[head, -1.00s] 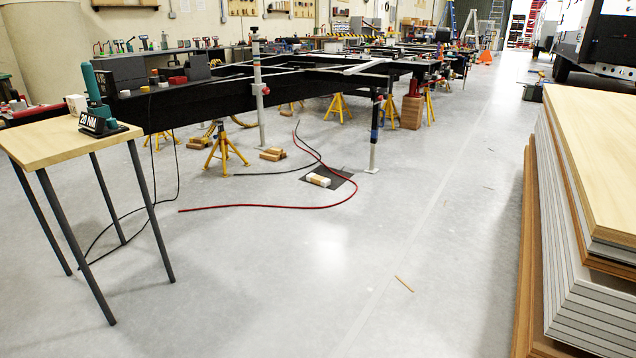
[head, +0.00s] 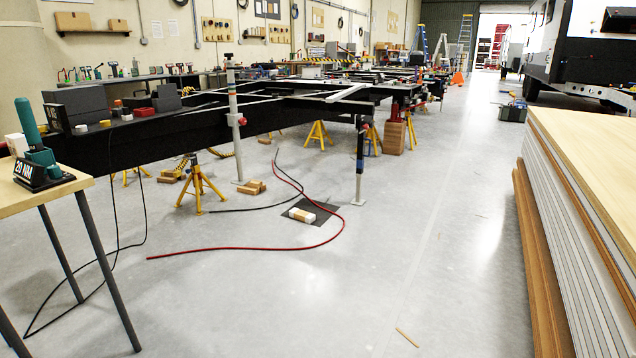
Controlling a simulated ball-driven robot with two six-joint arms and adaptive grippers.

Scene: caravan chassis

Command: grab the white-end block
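A block with white ends and a tan middle (head: 302,215) lies on the floor, on or at the edge of a dark mat (head: 322,211), ahead of me near the middle of the head view. It is small at this distance. Nothing covers it. A jack post (head: 360,165) stands just to the right of the mat. Neither of my grippers shows in the head view.
A red hose (head: 235,248) and a black cable (head: 240,210) lie on the floor near the mat. Yellow stands (head: 197,188) hold up the black chassis (head: 130,143). A wooden table (head: 60,192) stands at left, stacked panels (head: 600,190) at right.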

